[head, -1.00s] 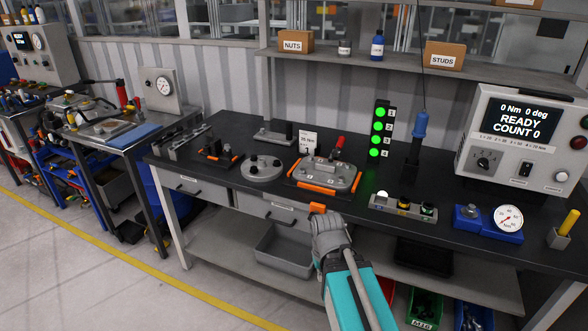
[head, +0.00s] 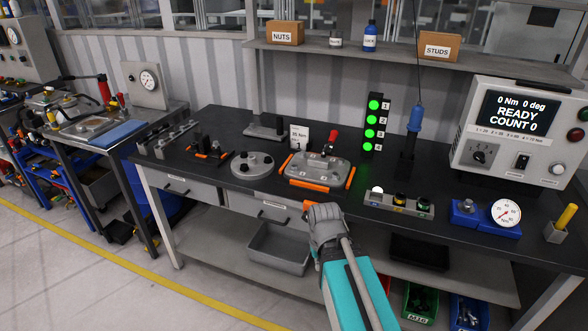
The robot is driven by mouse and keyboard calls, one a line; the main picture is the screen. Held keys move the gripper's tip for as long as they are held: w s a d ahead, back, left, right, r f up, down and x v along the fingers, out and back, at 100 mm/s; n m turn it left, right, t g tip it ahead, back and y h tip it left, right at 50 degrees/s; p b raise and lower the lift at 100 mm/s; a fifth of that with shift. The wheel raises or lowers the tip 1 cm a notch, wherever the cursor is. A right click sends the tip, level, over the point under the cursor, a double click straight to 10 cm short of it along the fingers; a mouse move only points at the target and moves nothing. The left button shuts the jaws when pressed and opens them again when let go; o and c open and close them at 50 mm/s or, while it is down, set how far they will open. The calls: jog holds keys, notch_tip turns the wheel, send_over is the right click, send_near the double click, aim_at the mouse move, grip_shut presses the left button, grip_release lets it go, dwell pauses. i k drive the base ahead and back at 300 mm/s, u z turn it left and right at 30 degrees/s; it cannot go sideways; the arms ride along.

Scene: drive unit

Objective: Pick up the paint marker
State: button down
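A yellow stick-shaped thing, which looks like the paint marker (head: 567,217), stands tilted in a small grey holder (head: 557,236) at the right end of the dark workbench. My gripper (head: 311,205) is at the front edge of the bench, left of the marker and well apart from it. I see it from behind, with an orange part at its far end. The grey wrist hides most of the fingers, so I cannot tell whether they are open or shut.
Between my gripper and the marker are a button box (head: 398,204) and a blue dial gauge (head: 504,214). A grey control box (head: 515,130) stands behind the marker. A clamped plate fixture (head: 318,167) lies just beyond my gripper. A shelf (head: 360,57) hangs above.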

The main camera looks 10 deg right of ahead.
aim_at(571, 208)
jog(key=z, duration=1.95)
